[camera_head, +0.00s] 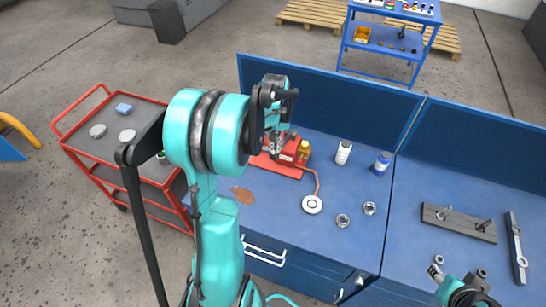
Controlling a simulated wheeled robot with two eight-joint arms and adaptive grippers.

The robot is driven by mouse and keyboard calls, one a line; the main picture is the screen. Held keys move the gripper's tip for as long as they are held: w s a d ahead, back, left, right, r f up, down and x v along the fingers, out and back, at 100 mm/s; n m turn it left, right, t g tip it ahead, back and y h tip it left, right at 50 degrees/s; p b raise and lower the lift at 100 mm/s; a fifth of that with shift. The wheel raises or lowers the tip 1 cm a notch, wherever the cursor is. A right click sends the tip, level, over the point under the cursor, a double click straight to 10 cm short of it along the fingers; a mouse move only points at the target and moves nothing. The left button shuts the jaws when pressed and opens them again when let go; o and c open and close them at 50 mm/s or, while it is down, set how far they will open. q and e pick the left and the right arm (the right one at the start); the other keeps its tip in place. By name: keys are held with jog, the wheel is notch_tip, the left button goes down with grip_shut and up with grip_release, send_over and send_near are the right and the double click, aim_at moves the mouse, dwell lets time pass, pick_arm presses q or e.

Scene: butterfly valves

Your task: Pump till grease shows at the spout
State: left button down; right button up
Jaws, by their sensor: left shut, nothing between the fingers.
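A red pump-like unit (287,158) with a yellow part (304,149) stands on the blue bench behind my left arm, which partly covers it. A thin orange hose runs from it toward a white round piece (312,204) on the bench top. My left gripper (277,150) is shut and empty, in front of or over the red unit; I cannot tell whether it touches it. No grease can be made out at the hose end. My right gripper (437,269) is low at the right, over the bench, too small to tell its jaws.
The blue bench (360,245) also carries a white bottle (343,152), a blue-and-white bottle (382,163), small metal rings (343,220), a dark plate (459,222) and a metal bar (516,248). A red cart (85,160) stands left.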

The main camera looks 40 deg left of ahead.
pick_arm(q)
notch_tip(320, 180, up, 6)
jog(key=p, duration=0.4)
dwell(0.4)
jog(key=shift+d+f+b, duration=0.1)
jog(key=shift+d+b, duration=0.05)
jog(key=shift+b, duration=0.2)
jog(key=s+d+f+m+t+b, duration=0.3)
jog(key=s+d+f+b, duration=0.3)
jog(key=d+b, duration=0.5)
jog(key=s+d+f+m+t+b, duration=0.4)
jog(key=s+d+f+m+b, duration=0.2)
jog(key=d+f+b, duration=0.4)
jog(key=shift+d+f+m+b, duration=0.3)
jog(key=shift+d+b, duration=0.1)
jog(key=shift+b, duration=0.85)
